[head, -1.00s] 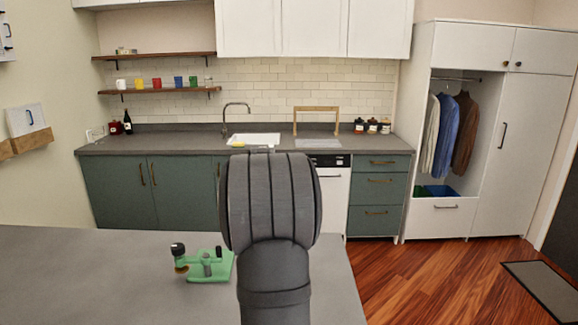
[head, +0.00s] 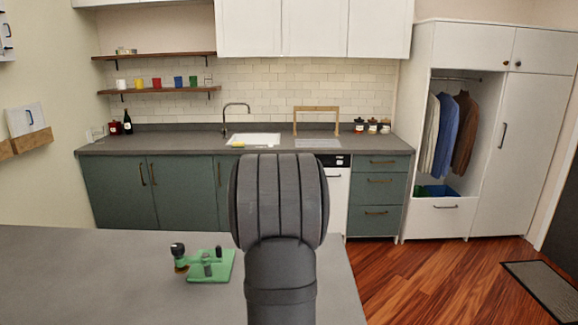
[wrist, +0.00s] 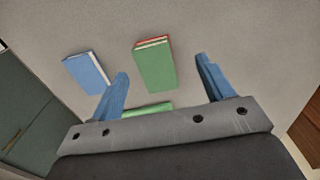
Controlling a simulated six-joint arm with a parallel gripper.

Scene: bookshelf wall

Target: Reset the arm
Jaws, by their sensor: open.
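My gripper (wrist: 162,68) shows only in the wrist view. Its two blue fingers are wide apart and nothing is held between them. Beyond the fingers, over a pale grey surface, are a blue book (wrist: 87,73) at the left and a green book (wrist: 154,67) with a reddish edge in the middle. A further green piece (wrist: 147,111) is partly hidden behind the gripper body. In the head view my dark arm link rises in the middle and the gripper itself is not visible.
A green stand with a dark knob (head: 208,265) sits on the grey table (head: 90,275), left of my arm. Beyond are green cabinets (head: 185,190), a sink (head: 256,139) and a white wardrobe (head: 440,217). The table's left part is clear.

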